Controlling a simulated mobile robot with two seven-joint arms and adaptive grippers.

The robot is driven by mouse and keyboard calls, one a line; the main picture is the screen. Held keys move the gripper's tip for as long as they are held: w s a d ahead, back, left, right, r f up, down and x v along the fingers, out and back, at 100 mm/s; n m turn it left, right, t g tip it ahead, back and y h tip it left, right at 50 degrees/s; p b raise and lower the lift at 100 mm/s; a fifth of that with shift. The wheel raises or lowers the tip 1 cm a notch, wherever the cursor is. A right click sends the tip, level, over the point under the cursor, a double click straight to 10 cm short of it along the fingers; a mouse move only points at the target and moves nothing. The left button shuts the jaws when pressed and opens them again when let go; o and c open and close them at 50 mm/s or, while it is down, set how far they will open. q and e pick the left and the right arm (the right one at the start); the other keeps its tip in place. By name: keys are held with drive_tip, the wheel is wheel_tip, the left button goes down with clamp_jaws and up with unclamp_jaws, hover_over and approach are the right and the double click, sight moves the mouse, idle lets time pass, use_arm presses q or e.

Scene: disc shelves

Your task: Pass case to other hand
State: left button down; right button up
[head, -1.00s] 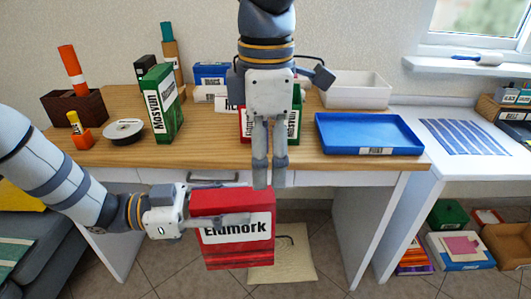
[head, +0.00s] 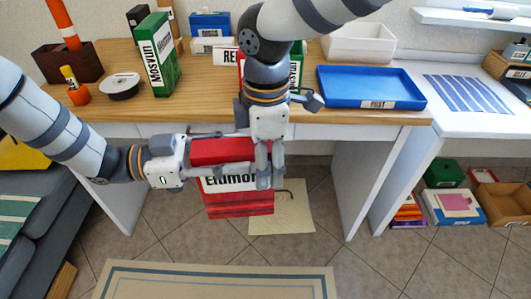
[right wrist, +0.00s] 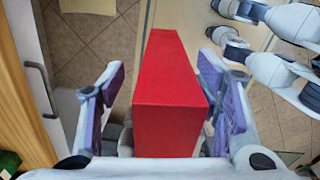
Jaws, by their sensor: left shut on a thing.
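The red case (head: 240,207) with a white label reading "Eldmork" is held in front of the desk, above the floor. My left gripper (head: 236,155) comes in from the left and is shut on the case, with a finger along its labelled face. My right gripper (head: 269,182) points down at the case's right end in the head view. In the right wrist view the case (right wrist: 168,100) stands between the spread purple-padded fingers of my right gripper (right wrist: 165,100). A gap shows on the left side; the right pad is close to the case. Contact there is unclear.
The wooden desk (head: 210,107) is just behind the case. A rug (head: 215,282) lies on the open floor in front.

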clamp_jaws()
use_arm(q)
drive_tip(key=c, duration=1)
unclamp_jaws()
drive_tip(key=a, duration=1.2)
wheel_tip(320, 180, down, 18)
drive_tip(key=n+t+y, duration=0.7)
drive_tip(key=n+y, duration=0.3)
drive_tip(key=n, duration=0.3)
drive_tip(key=s+a+f+n+g+y, duration=0.25)
drive_tip(key=s+f+g+y, duration=0.4)
drive_tip(key=s, duration=0.75)
drive_tip(key=s+a+f+n+g, duration=0.1)
drive_tip(key=s+g, duration=0.1)
drive_tip(key=s, duration=0.5)
drive_tip(key=s+a+n+g+y, duration=0.1)
drive_tip(key=s+a, duration=0.1)
drive_tip(key=s, duration=0.6)
drive_tip(key=shift+s+f+g, duration=0.25)
drive_tip(key=shift+f+g, duration=0.1)
